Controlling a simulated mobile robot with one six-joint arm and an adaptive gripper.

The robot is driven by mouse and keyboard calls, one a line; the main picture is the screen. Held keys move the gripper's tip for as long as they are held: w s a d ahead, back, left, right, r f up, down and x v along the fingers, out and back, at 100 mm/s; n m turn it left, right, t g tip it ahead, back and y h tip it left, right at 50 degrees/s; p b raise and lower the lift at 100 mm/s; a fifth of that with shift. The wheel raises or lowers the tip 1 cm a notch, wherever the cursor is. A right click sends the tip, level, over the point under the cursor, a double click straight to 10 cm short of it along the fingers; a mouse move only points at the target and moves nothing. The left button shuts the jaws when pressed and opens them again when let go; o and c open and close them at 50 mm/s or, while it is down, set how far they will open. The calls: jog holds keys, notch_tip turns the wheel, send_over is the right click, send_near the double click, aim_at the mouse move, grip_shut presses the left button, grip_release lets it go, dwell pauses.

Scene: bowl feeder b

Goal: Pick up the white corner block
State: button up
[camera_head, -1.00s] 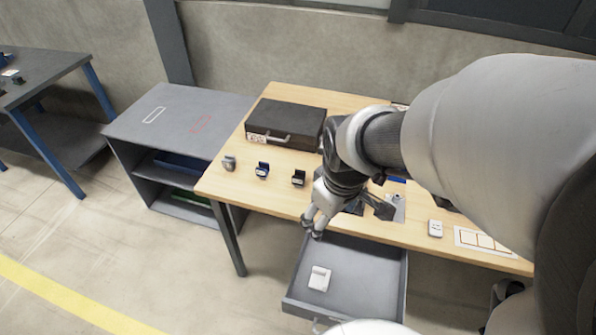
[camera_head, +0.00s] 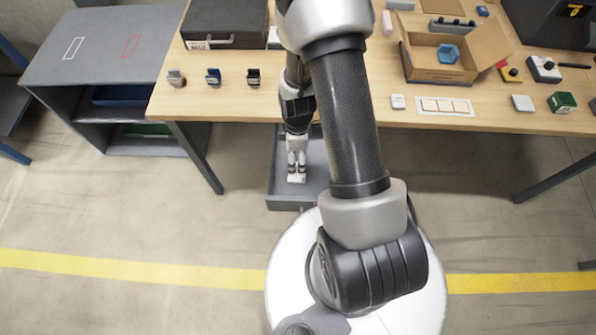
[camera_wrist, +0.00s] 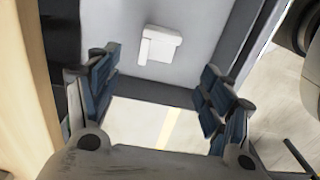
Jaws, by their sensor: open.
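The white corner block (camera_head: 297,178) lies in the open grey drawer (camera_head: 281,190) below the table's front edge. It also shows in the wrist view (camera_wrist: 160,45), on the drawer floor beyond the fingertips. My gripper (camera_head: 297,165) points down over the drawer, and its fingers partly overlap the block in the head view. In the wrist view my gripper (camera_wrist: 158,85) is open, with blue-padded fingers spread on both sides and nothing between them. The block looks apart from the fingers in the wrist view.
The wooden table (camera_head: 300,100) stands right behind the drawer, with small blocks and a black case (camera_head: 226,22) on it. An open cardboard box (camera_head: 435,72) stands right of my arm. A grey shelf unit (camera_head: 105,50) stands left. The floor in front is clear.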

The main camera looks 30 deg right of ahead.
aim_at(297, 174)
notch_tip(297, 174, down, 12)
jog(key=b, duration=0.4)
jog(key=shift+w+a+r, duration=0.1)
jog(key=shift+w+a, duration=0.05)
jog(key=shift+r, duration=0.15)
jog(key=shift+c, duration=0.4)
jog(key=c, duration=0.9)
jog(key=shift+r, duration=0.1)
